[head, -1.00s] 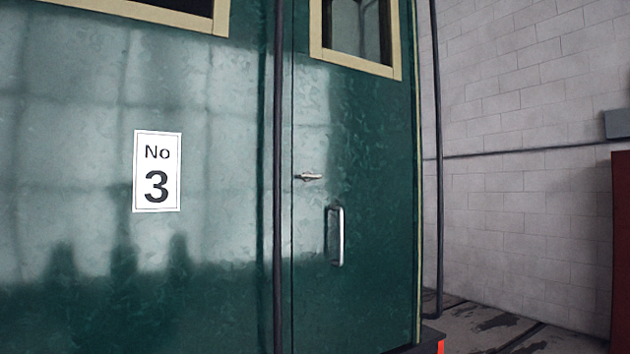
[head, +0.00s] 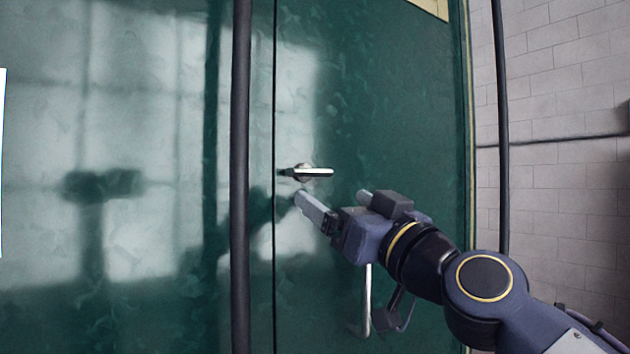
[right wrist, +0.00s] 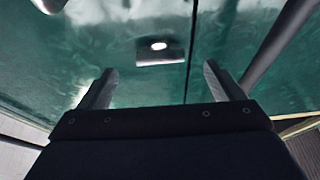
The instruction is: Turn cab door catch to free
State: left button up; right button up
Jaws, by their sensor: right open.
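The cab door catch (head: 318,172) is a small silver lever on the green cab door (head: 400,110), just right of the door seam. It lies level and points right. My right gripper (head: 332,198) is open and empty, just below the catch in the head view. In the right wrist view the catch (right wrist: 160,50) shows ahead, between and beyond the two open fingers (right wrist: 160,72). I see no contact with it. My left gripper is not in view.
A dark vertical rail (head: 241,180) stands left of the seam, and another (head: 501,120) stands at the right. A silver grab handle (head: 367,300) is below the catch, partly hidden by my right arm. A pale brick wall (head: 570,90) is at the right.

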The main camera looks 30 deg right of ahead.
aim_at(292, 173)
jog(key=p+x, duration=0.1)
jog(key=x, duration=0.2)
jog(key=r+p+x, duration=0.1)
jog(key=x, duration=0.3)
jog(key=shift+s+d+p, duration=0.1)
jog(key=shift+s+p, duration=0.15)
jog(key=shift+p, duration=0.1)
jog(key=shift+w+r, duration=0.1)
jog(key=shift+w, duration=0.2)
jog(key=shift+c, duration=0.2)
